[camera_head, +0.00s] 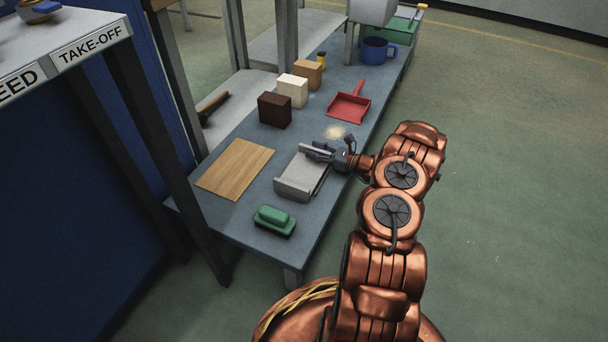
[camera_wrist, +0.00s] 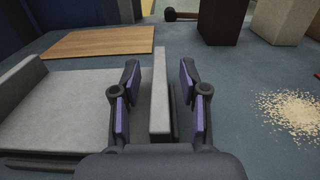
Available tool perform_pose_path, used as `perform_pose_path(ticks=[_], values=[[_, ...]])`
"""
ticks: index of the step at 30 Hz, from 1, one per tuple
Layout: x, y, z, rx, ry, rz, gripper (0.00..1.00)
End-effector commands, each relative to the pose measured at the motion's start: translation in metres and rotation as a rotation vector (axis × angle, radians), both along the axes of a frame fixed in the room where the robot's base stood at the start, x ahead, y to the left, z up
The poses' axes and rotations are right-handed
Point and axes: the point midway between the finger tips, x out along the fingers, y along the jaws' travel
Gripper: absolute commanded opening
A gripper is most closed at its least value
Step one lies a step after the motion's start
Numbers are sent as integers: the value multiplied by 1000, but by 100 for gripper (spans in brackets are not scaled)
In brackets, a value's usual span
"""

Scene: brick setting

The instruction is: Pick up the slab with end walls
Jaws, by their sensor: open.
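The slab with end walls (camera_head: 301,179) is a light grey piece with a raised wall at each end, lying on the blue-grey bench. It also shows in the wrist view (camera_wrist: 62,110), its flat part to the left. My gripper (camera_head: 322,150) is at the slab's far end wall. In the wrist view my gripper (camera_wrist: 160,92) is open, with one purple-padded finger on each side of that upright end wall (camera_wrist: 160,95). Gaps show between the wall and both pads. The lower part of the wall is hidden behind the gripper body.
A wooden board (camera_head: 236,168) lies left of the slab and a green-topped brush (camera_head: 274,221) in front. Dark brown (camera_head: 275,110), cream (camera_head: 292,91) and tan (camera_head: 307,74) blocks stand behind. A red dustpan (camera_head: 349,106) and crumbs (camera_head: 335,132) lie beyond the gripper.

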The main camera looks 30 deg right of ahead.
Motion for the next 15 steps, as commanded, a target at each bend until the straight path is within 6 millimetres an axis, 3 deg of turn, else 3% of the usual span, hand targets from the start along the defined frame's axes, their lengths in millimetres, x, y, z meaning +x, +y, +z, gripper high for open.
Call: perform_pose_path(ticks=[9,15], values=[[4,2,0,1,1,-1,44],[4,2,0,0,0,-1,23]])
